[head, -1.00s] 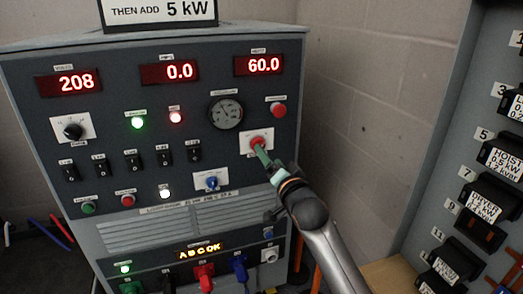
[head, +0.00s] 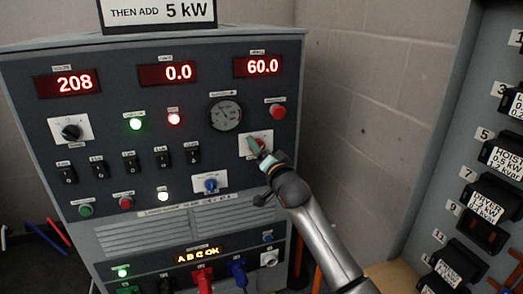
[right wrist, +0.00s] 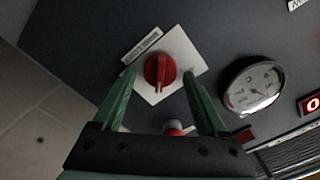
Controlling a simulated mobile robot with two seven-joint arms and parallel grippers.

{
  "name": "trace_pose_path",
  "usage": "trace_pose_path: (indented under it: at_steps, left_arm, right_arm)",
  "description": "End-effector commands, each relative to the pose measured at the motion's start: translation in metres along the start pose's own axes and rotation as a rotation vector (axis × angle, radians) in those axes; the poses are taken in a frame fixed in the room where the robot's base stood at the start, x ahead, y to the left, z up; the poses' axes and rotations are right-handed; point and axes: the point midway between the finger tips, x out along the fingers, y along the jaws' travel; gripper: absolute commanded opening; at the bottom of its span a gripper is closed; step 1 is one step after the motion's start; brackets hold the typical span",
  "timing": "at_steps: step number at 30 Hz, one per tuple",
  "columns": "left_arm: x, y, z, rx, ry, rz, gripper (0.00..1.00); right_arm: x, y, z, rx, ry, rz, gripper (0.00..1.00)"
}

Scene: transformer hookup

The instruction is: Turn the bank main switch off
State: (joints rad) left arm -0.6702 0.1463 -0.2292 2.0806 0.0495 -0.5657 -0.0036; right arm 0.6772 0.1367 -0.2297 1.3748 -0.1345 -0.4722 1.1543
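The bank main switch, a red rotary knob on a pale square plate (head: 247,136), is at the right of the grey test cabinet's front. My right gripper (head: 256,147) is in front of the knob and partly hides it. In the right wrist view the red knob (right wrist: 160,71) sits on its pale plate (right wrist: 188,58), with a small label beside it. The two green fingers of my right gripper (right wrist: 159,76) are open, with the knob between their tips. I cannot tell whether either finger touches it. My left gripper is not in view.
A red button (head: 278,112) sits just above the switch, and a round gauge (head: 225,115) is to its left. A blue knob (head: 211,185) is lower left. Red displays (head: 167,74) read 208, 0.0 and 60.0. A breaker panel (head: 450,150) stands at the right.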

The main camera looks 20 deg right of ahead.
Motion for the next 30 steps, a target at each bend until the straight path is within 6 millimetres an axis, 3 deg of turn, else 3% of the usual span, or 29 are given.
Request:
trace_pose_path:
  at_steps: [2, 19, 30]
  left_arm:
    - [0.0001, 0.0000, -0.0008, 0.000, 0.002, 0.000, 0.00]
    - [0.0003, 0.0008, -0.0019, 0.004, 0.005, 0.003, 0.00]
    - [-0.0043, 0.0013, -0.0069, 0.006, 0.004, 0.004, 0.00]
  right_arm:
    - [-0.0001, 0.0000, 0.0002, 0.000, 0.000, 0.000, 0.65]
    - [-0.0002, 0.0001, 0.0003, 0.000, 0.000, 0.000, 0.01]
    - [-0.0002, -0.0015, -0.0010, -0.053, 0.000, 0.000, 0.00]
